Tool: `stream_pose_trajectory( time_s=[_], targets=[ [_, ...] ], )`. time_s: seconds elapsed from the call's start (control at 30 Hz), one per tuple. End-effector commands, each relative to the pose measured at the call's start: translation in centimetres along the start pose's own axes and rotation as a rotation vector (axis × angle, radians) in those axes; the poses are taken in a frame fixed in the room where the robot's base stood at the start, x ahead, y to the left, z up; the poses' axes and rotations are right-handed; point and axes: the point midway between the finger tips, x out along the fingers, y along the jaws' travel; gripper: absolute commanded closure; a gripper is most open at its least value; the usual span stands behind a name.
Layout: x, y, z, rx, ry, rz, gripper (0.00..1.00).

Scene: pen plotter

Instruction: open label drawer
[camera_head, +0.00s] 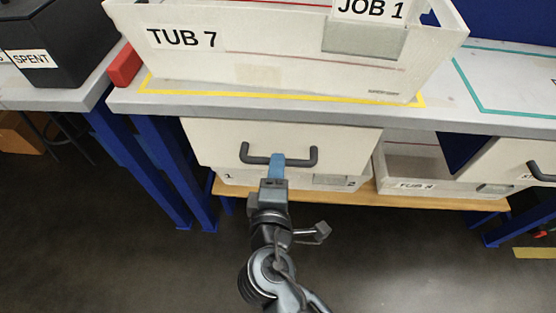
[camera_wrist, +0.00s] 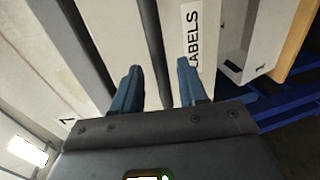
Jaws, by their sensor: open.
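The label drawer (camera_head: 220,138) has a cream front under the grey bench top and looks shut. Its dark bar handle (camera_head: 248,158) runs across the front. In the wrist view the drawer front (camera_wrist: 115,25) carries a white "LABELS" tag (camera_wrist: 192,38), and the dark handle (camera_wrist: 149,40) runs between my fingers. My gripper (camera_head: 277,157) is at the middle of the handle. In the wrist view my gripper (camera_wrist: 158,72) is open, with one blue finger on each side of the bar. I cannot tell whether either finger touches it. The tag is hidden in the head view.
A tub marked "TUB 7" (camera_head: 250,72) stands on the bench top (camera_head: 300,112) above the drawer. Below is a wooden shelf (camera_head: 400,202) with tubs. Another drawer (camera_head: 505,160) is at the right. Blue bench legs (camera_head: 170,180) stand at left. The floor in front is clear.

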Motion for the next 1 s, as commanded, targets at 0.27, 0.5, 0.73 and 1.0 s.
stream_pose_trajectory(
  time_s=[0.27, 0.5, 0.73, 1.0],
  targets=[
    [3.3, 0.0, 0.1, 0.002, -0.001, 0.000, 0.58],
    [3.7, 0.0, 0.0, 0.002, 0.001, -0.001, 0.58],
    [3.7, 0.0, 0.1, 0.002, 0.001, -0.001, 0.69],
    [3.7, 0.0, 0.1, 0.002, 0.001, -0.001, 0.95]
  ],
)
